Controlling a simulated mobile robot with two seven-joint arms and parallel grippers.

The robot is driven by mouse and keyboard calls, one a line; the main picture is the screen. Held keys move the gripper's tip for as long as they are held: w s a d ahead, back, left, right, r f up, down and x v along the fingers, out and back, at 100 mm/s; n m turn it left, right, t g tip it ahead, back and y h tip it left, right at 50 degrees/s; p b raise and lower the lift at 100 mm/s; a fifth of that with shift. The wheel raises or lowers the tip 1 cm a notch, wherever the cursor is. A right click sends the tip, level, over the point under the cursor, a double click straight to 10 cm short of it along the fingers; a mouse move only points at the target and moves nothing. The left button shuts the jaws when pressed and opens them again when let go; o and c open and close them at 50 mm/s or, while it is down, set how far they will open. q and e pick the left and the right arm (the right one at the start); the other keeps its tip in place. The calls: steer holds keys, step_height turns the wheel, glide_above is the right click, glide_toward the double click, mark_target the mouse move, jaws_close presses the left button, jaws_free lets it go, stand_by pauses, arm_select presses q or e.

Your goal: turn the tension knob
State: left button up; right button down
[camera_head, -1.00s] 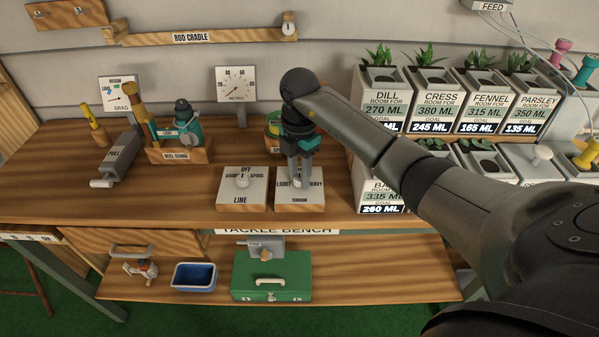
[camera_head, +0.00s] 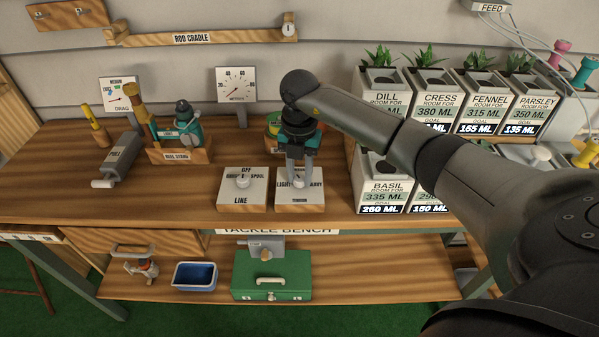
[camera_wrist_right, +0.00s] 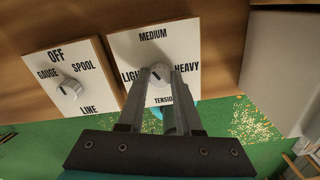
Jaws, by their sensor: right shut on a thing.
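The tension knob (camera_wrist_right: 157,86) is a small pale knob on a white plate (camera_wrist_right: 182,45) lettered LIGHT, MEDIUM, HEAVY and TENSION. The plate tops a wooden block at the bench front in the head view (camera_head: 300,206). My right gripper (camera_head: 298,184) points down onto the knob and is shut on it. Its fingers flank the knob in the right wrist view (camera_wrist_right: 158,74). The knob's dark mark is partly visible between them and seems to point roughly toward MEDIUM. My left gripper is not in view.
A matching LINE knob (camera_head: 242,181) stands just left. The DRAG dial (camera_head: 119,95), grey PULL device (camera_head: 121,158) and reel stand (camera_head: 180,156) are further left. Lettered planters (camera_head: 387,191) stand close on the right. The bench front between the PULL device and LINE block is clear.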

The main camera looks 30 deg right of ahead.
mark_target(299, 178)
steer(key=n, duration=0.5)
steer(key=shift+n+b, duration=0.3)
steer(key=shift+n, duration=0.1)
steer(key=n+b, duration=0.1)
steer(key=n, duration=0.4)
steer(key=n+b, duration=0.1)
steer(key=n, duration=0.4)
steer(key=shift+n, duration=0.4)
steer(key=shift+n+b, duration=0.55)
steer(key=shift+n, duration=1.65)
steer(key=shift+r, duration=0.1)
steer(key=c, duration=0.6)
jaws_free()
step_height(299, 178, up, 15)
steer(key=shift+r+p, duration=0.1)
steer(key=shift+p, duration=0.5)
